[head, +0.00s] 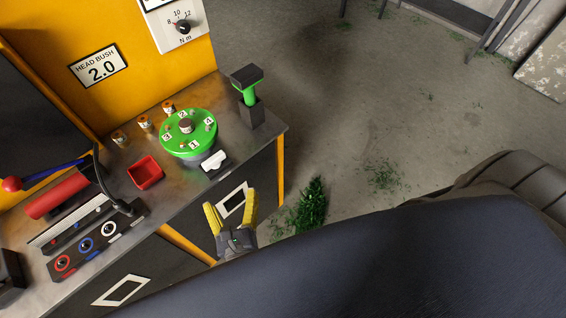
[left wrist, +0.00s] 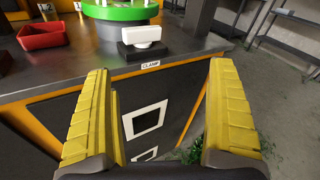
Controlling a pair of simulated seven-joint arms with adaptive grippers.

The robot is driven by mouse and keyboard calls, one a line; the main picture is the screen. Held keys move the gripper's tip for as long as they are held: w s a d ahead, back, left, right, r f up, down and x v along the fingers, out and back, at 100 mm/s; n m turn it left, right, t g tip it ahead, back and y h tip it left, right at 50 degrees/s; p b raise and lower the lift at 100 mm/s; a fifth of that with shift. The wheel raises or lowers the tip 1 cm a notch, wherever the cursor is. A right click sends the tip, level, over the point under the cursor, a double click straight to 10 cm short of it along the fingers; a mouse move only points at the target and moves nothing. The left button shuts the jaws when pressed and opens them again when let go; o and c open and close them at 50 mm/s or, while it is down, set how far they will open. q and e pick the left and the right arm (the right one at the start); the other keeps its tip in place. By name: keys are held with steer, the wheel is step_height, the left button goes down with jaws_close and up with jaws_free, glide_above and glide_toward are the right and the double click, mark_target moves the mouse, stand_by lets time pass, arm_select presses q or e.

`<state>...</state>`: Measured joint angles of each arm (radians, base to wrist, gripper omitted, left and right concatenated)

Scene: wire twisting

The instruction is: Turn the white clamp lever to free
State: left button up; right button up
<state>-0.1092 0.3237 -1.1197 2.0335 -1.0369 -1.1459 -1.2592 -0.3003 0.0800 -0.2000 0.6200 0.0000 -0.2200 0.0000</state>
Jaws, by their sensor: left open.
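The white clamp lever (head: 214,160) sits on a dark base at the bench's front edge, just in front of the green numbered turntable (head: 188,134). In the left wrist view the white lever (left wrist: 141,34) lies crosswise on its black base, above a label reading CLAMP (left wrist: 150,65). My left gripper (head: 231,206) has yellow fingers spread wide and empty. It is in front of the bench edge, below and short of the lever, not touching it. In the left wrist view both fingers of the left gripper (left wrist: 161,95) frame the bench front. My right gripper is not in view.
A black-and-green handled tool (head: 248,92) stands upright in a holder at the right. A switch panel (head: 97,240) is at the left. Floor right of the bench is open.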

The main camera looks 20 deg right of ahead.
arm_select(q)
steer(key=w+d+f+n+g+h, duration=0.1)
steer(key=w+d+n+g, duration=0.1)
steer(key=d, duration=0.4)
steer(key=w+d+f+n+g, duration=0.2)
steer(key=w+d+g, duration=0.1)
steer(key=d+g, duration=0.2)
steer(key=w+d+f+n+g+h, duration=0.1)
steer(key=w+d+g, duration=0.1)
steer(key=d, duration=0.5)
steer(key=shift+w+d+f+n+g+h, duration=0.3)
steer(key=shift+w+d+n+g, duration=0.1)
steer(key=shift+g, duration=0.3)
steer(key=shift+f, duration=0.1)
